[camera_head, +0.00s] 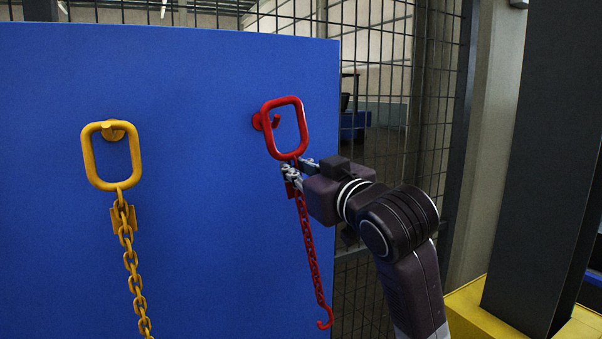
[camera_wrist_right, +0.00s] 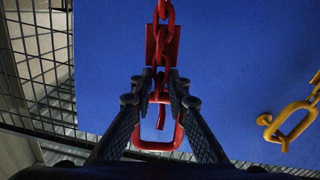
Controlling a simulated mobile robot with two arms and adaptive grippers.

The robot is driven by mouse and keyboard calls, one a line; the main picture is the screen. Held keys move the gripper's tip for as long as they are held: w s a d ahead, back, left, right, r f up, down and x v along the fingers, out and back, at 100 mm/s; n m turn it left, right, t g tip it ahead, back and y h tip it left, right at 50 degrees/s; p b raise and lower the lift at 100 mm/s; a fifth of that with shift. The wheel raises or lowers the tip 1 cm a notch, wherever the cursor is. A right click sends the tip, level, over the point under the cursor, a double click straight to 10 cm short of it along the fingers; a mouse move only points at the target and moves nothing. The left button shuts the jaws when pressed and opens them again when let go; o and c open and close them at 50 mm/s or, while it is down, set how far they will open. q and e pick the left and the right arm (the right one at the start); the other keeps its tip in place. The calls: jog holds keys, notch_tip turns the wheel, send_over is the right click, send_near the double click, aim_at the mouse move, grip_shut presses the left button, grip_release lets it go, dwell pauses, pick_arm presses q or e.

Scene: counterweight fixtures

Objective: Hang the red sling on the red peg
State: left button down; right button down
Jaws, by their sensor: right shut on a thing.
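The red sling has a rounded red ring (camera_head: 303,124), a red chain (camera_head: 308,235) and a hook at the bottom. My right gripper (camera_head: 293,171) is shut on the sling just below the ring, with the ring held upright and slightly tilted. The red peg (camera_head: 258,121) is on the blue panel. Its base shows left of the ring and its tip shows within the ring's opening; I cannot tell if it passes through. The ring's top bar is above the peg, apart from it. The right wrist view shows the ring (camera_wrist_right: 155,146) beyond the fingertips (camera_wrist_right: 160,92). My left gripper is out of view.
A yellow sling (camera_head: 88,160) hangs by its ring from a yellow peg (camera_head: 112,131) on the blue panel (camera_head: 200,230), to the left. Wire mesh fencing (camera_head: 395,130) stands behind. A dark post (camera_head: 550,150) on a yellow base is at the right.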

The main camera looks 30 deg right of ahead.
jog(key=w, duration=0.1)
jog(key=w+f, duration=0.1)
jog(key=w, duration=0.1)
jog(key=w+b, duration=0.1)
jog(key=shift+w+d+f, duration=0.2)
jog(key=shift+w+f, duration=0.15)
jog(key=shift+w, duration=0.05)
dwell(0.4)
dwell(0.5)
jog(key=c, duration=1.8)
grip_release()
jog(key=shift+a, duration=0.1)
